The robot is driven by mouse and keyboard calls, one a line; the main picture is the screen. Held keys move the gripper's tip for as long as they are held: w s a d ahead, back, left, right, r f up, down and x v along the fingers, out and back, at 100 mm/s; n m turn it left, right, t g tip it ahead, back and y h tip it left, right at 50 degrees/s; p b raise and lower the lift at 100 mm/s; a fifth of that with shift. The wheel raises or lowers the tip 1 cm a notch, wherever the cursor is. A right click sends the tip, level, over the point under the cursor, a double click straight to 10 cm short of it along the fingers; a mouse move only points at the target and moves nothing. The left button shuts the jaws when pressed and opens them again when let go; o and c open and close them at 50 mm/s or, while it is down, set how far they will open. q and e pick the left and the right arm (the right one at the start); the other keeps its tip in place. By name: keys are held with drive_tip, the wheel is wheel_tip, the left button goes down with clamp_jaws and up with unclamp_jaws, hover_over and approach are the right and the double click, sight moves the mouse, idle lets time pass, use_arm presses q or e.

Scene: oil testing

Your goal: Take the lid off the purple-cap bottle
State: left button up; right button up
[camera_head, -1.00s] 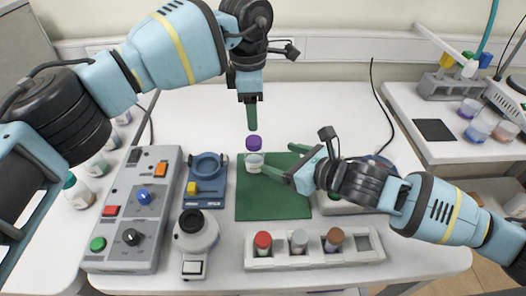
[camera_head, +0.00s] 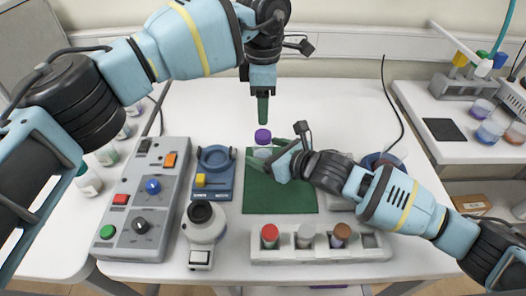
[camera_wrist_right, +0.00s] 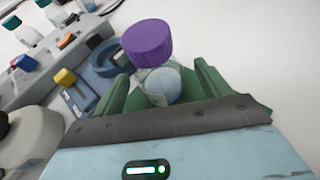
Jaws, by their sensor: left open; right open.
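The purple-cap bottle (camera_head: 262,152) stands upright on the green mat (camera_head: 280,200), with its purple cap (camera_head: 263,136) on top. In the right wrist view the cap (camera_wrist_right: 147,42) and the clear body with pale contents (camera_wrist_right: 162,86) show large. My right gripper (camera_head: 272,147) is open, with one green finger on each side of the bottle body. I cannot tell whether either finger touches it. My left gripper (camera_head: 263,110) points down just above the cap, and a small gap shows between them. Its fingers overlap in the head view.
A rack (camera_head: 320,250) with red, grey and brown capped bottles lies in front of the mat. A blue device (camera_head: 215,170), a white instrument (camera_head: 203,235) and a button panel (camera_head: 145,200) stand left. The table behind is clear.

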drive_tip(key=shift+w+a, duration=0.1)
drive_tip(key=shift+c, duration=0.3)
drive_tip(key=c, duration=1.4)
use_arm(q)
drive_tip(key=shift+o, duration=0.9)
drive_tip(key=m, duration=0.2)
drive_tip(key=s+m, duration=0.1)
drive_tip(key=m, duration=0.1)
drive_tip(key=shift+a+r+t, duration=0.1)
drive_tip(key=shift+r+t, duration=0.1)
drive_tip(key=shift+t, duration=0.2)
drive_tip(key=s+r+m+t, duration=0.1)
drive_tip(key=m, duration=0.4)
drive_tip(key=s+r+m+t, duration=0.1)
drive_tip(key=m, duration=0.5)
drive_tip(key=s+a+r+m+t, duration=0.1)
drive_tip(key=s+m, duration=0.1)
drive_tip(key=m, duration=0.3)
drive_tip(key=shift+s+t+h, duration=0.1)
drive_tip(key=shift+t+h, duration=0.3)
drive_tip(key=shift+d, duration=0.1)
